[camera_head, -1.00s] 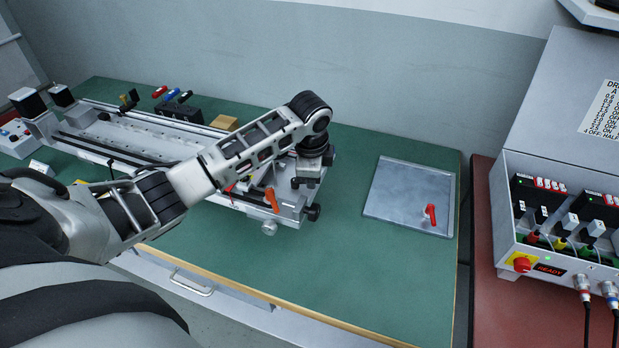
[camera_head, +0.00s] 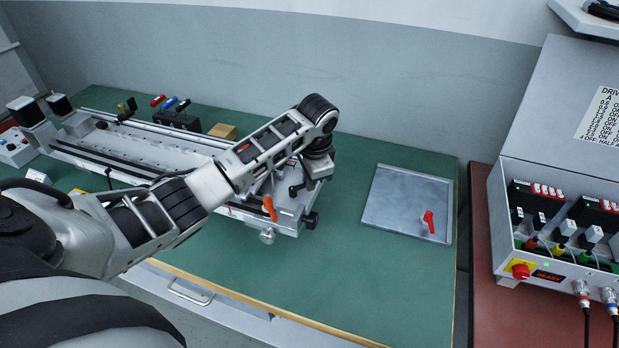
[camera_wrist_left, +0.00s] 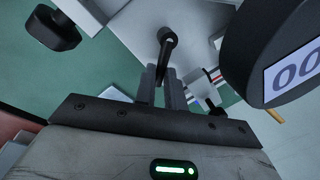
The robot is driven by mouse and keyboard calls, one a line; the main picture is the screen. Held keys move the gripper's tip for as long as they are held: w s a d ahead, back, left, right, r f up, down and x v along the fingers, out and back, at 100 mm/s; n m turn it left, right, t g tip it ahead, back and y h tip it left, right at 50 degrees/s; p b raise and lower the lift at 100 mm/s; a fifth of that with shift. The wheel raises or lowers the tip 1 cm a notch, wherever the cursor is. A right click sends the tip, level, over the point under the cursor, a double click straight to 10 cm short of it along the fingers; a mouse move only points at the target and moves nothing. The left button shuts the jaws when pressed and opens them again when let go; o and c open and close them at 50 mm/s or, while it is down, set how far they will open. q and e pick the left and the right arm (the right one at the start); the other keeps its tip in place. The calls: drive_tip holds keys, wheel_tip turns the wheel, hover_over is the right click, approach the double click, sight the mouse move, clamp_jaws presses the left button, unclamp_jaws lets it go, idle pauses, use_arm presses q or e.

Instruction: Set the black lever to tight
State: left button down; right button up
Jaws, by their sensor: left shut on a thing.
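The black lever (camera_wrist_left: 167,42) has a round hub and a short arm in the left wrist view. My left gripper (camera_wrist_left: 161,84) is shut on the lever's arm, one finger on each side. In the head view my left gripper (camera_head: 304,180) is at the right end of the long silver gantry rail (camera_head: 150,146), and its wrist hides most of the lever there. The lever's setting cannot be read. My right gripper is not in view.
An orange lever (camera_head: 269,208) stands close by on the gantry's end. A round dial (camera_wrist_left: 285,55) is near my gripper, and a black knob (camera_wrist_left: 52,30) is at the left. The green bench front is clear.

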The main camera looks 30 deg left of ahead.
use_arm(q)
drive_tip(key=c, duration=1.5)
unclamp_jaws()
drive_tip(key=shift+r, duration=0.2)
drive_tip(key=shift+s+d+r, duration=0.3)
drive_tip(key=shift+d+r, duration=0.15)
drive_tip(key=shift+r, duration=2.1)
drive_tip(key=shift+s+d+r, duration=0.3)
drive_tip(key=shift+d+r, duration=0.1)
drive_tip(key=shift+r, duration=2.2)
drive_tip(key=shift+s+d+r, duration=0.3)
drive_tip(key=shift+d+r, duration=0.15)
drive_tip(key=shift+r, duration=2.1)
drive_tip(key=shift+s+f, duration=0.1)
